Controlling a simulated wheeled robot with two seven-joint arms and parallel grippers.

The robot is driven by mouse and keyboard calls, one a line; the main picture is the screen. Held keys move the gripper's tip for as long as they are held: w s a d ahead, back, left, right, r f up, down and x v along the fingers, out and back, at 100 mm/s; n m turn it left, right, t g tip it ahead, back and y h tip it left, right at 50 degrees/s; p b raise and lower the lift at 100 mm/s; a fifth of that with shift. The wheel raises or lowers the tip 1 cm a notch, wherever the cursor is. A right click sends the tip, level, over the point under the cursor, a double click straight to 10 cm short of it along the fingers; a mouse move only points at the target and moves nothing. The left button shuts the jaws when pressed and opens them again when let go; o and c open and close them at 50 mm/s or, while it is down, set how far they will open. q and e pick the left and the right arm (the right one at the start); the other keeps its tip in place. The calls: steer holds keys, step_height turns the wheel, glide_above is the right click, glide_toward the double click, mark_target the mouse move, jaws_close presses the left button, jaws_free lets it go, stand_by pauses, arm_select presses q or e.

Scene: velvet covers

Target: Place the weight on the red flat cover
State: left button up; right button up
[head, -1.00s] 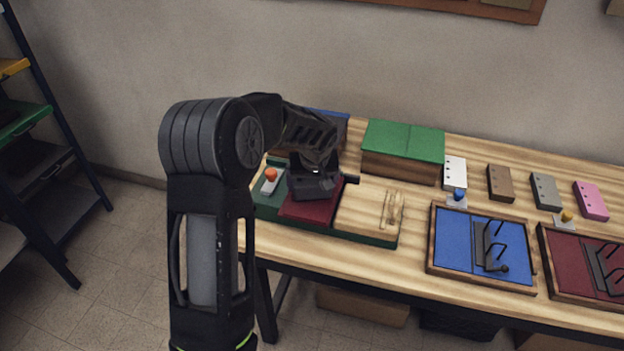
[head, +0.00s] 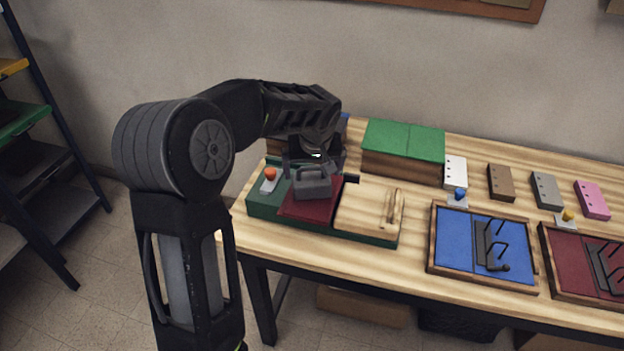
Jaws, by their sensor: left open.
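The weight (head: 313,187), a dark grey block with a loop handle, rests upright on the red flat cover (head: 306,210), toward its back edge. The cover lies flat in the middle of a green tray (head: 262,202), and its front part is bare. My left gripper (head: 318,157) is open just behind and above the weight's handle. It appears apart from the handle, though the fingers are dark and partly hidden. My right gripper is not in view.
An orange-knobbed piece (head: 269,179) is left of the weight and a wooden lid (head: 366,207) with a handle is right. A green-topped box (head: 403,150) stands behind. Framed blue (head: 453,236) and dark red (head: 574,262) panels lie to the right. Bare tabletop lies between.

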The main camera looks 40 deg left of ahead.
arm_select(q)
steer(key=v, duration=0.5)
steer(key=shift+r, duration=0.2)
steer(key=shift+s, duration=0.1)
stand_by(0.5)
